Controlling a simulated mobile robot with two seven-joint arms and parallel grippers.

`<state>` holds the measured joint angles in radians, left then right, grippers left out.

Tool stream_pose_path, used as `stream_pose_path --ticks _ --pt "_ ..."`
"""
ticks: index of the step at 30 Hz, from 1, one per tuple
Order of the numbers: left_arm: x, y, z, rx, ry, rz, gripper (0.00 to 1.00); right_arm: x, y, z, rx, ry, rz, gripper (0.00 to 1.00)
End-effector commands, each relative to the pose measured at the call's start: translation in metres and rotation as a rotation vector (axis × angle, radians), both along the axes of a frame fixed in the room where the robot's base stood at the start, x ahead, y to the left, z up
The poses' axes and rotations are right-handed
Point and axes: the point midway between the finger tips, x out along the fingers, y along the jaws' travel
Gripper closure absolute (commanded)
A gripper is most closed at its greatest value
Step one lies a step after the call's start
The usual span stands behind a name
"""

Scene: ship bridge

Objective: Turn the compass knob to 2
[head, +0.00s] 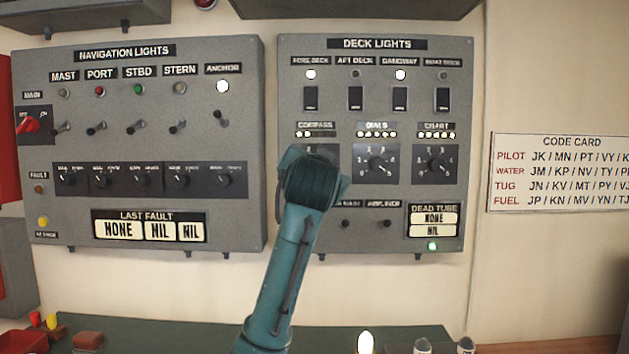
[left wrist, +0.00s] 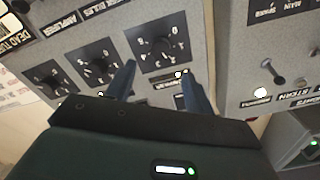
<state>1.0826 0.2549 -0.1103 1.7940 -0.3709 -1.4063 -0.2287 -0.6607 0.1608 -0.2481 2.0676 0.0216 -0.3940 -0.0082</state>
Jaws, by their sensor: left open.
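The compass knob (left wrist: 161,46) is a dark knob on a black numbered plate, seen upside down in the left wrist view. Its pointer setting is too small to read. My left gripper (left wrist: 158,68) is open and empty. Its two fingers point at the panel near the compass plate, one on each side of the compass lamp row, and the knob shows beyond the gap between them. In the head view my left wrist hides the compass knob and the fingers. The compass label (head: 315,126) shows above, over a lamp row (head: 316,134) with its left lamps lit.
The dials knob (head: 377,164) and chart knob (head: 436,164) sit to the right on the deck lights panel (head: 290,80). The navigation lights panel (head: 250,120) with switches is on the left. A code card (head: 560,172) hangs at right.

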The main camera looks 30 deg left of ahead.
Motion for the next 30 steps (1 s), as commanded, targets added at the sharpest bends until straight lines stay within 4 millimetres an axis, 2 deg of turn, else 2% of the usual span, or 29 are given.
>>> stream_pose_path --ticks 3,9,30 --pt "-0.021 -0.014 -0.002 -0.001 -0.003 -0.002 0.47 0.002 0.002 0.0 0.004 -0.018 0.008 0.64" --pt "-0.042 -0.026 -0.001 0.0 -0.001 -0.001 0.47 0.003 0.003 0.002 0.005 -0.03 0.015 0.64" --pt "-0.046 -0.028 0.0 -0.001 0.002 0.0 0.47 -0.003 0.003 -0.002 0.004 -0.017 0.02 0.64"
